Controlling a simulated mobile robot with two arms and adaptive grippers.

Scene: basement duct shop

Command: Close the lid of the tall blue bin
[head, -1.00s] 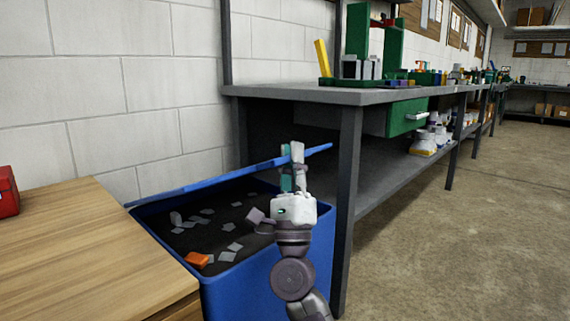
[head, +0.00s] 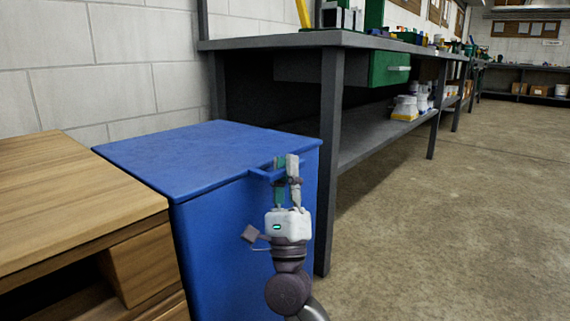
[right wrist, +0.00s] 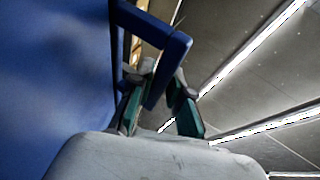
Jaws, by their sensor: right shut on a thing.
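The tall blue bin (head: 222,255) stands between the wooden cabinet and the workbench. Its blue lid (head: 205,155) lies flat over the top, and the inside of the bin is hidden. A blue handle (head: 262,174) sticks out at the lid's front right edge; it also shows in the right wrist view (right wrist: 172,62). My right gripper (head: 287,166) is at this handle, its fingers shut around the bar. In the right wrist view its fingertips (right wrist: 160,88) sit on both sides of the bar. My left gripper is not in view.
A wooden cabinet (head: 75,205) stands close on the bin's left. A grey workbench (head: 331,150) stands close behind and right of the bin, its front leg near my right arm. The concrete floor (head: 460,220) on the right is clear.

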